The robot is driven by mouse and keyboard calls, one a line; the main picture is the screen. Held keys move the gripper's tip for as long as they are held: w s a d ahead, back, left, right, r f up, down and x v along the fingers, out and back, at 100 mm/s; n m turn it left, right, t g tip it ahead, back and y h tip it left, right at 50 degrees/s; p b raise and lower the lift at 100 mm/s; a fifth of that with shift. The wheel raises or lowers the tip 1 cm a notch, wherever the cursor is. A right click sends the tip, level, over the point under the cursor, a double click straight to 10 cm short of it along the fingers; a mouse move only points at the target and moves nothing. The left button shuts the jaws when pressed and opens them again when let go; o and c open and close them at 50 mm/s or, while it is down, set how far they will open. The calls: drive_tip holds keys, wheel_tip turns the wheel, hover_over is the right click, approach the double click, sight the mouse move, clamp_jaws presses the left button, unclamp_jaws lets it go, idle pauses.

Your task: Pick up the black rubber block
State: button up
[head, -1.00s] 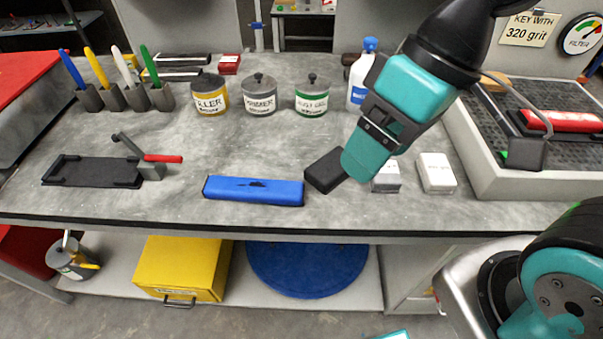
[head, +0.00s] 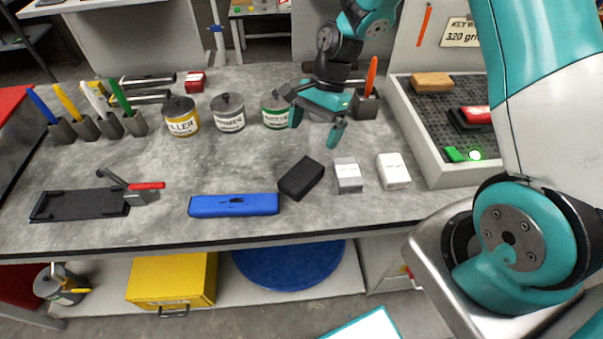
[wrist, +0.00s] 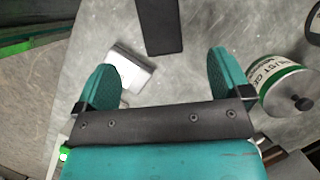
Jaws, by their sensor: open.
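The black rubber block (head: 300,178) lies on the grey bench top, just right of the blue sanding block (head: 234,205). It also shows at the top of the wrist view (wrist: 160,24), beyond my fingers and cut off by the frame edge. My gripper (head: 317,124) is open and empty. In the head view it is behind the black block, towards the back of the bench, beside the green-labelled can. In the wrist view the fingers (wrist: 161,82) are spread wide with bench between them, and neither touches the black block.
A grey-and-white block (head: 348,176) and a white block (head: 393,171) lie right of the black one. The green-labelled can (head: 277,112) stands close to my gripper. A walled tray (head: 432,150) is at right. A clamp fixture (head: 80,204) is at left.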

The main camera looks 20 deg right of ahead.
sight(302, 173)
drive_tip(key=p+x, duration=0.1)
drive_tip(key=x, duration=0.5)
drive_tip(key=shift+s+a+f, duration=0.1)
drive_tip(key=shift+a+f, duration=0.1)
drive_tip(key=shift+f, duration=0.2)
drive_tip(key=shift+p+x, duration=1.35)
drive_tip(key=shift+x, duration=1.3)
drive_tip(key=shift+d+f, duration=0.1)
drive_tip(key=shift+d, duration=0.05)
drive_tip(key=shift+c, duration=0.4)
drive_tip(key=c, duration=1.1)
wheel_tip(302, 173, up, 20)
drive_tip(key=b, duration=0.3)
